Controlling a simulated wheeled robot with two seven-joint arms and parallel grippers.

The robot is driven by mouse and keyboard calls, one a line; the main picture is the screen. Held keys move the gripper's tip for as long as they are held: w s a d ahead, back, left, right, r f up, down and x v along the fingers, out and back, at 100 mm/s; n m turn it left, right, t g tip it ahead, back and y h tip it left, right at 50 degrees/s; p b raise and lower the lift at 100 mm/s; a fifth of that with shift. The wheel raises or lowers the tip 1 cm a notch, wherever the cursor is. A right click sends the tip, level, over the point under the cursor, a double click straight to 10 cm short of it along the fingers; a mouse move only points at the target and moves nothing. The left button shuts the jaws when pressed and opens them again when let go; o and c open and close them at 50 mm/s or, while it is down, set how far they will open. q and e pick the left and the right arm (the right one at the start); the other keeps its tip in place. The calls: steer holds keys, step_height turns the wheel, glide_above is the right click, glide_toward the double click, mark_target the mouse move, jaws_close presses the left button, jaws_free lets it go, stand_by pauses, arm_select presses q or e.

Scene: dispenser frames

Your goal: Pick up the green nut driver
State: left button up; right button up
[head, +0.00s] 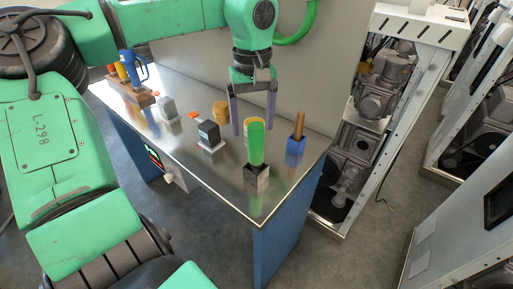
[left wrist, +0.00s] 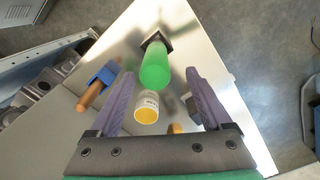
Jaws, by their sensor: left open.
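The green nut driver (head: 256,143) stands upright in a dark square holder (head: 257,180) near the front right corner of the metal table. My left gripper (head: 253,117) is open, pointing down, with its purple fingers just behind and above the nut driver in the head view. In the left wrist view, the green handle (left wrist: 155,66) appears between the two fingertips (left wrist: 160,73), nearer the far end of the fingers. No contact shows, and the depth between fingers and handle is hard to tell. My right gripper is not in view.
A white cylinder with a yellow end (left wrist: 147,107) stands close to the nut driver. A blue block holding a brown-handled tool (head: 296,146) is to the right. A grey panel (head: 310,70) rises behind.

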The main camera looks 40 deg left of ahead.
mark_target(256, 142)
arm_select(q)
steer(key=f, duration=0.5)
steer(key=shift+w+d+f, duration=0.1)
steer(key=shift+d+f, duration=0.15)
steer(key=shift+d, duration=0.05)
steer(key=shift+f, duration=0.25)
jaws_close()
steer(key=shift+w, duration=0.1)
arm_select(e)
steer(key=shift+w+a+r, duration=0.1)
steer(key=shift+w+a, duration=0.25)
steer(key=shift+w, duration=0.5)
arm_select(q)
steer(key=shift+r, duration=0.1)
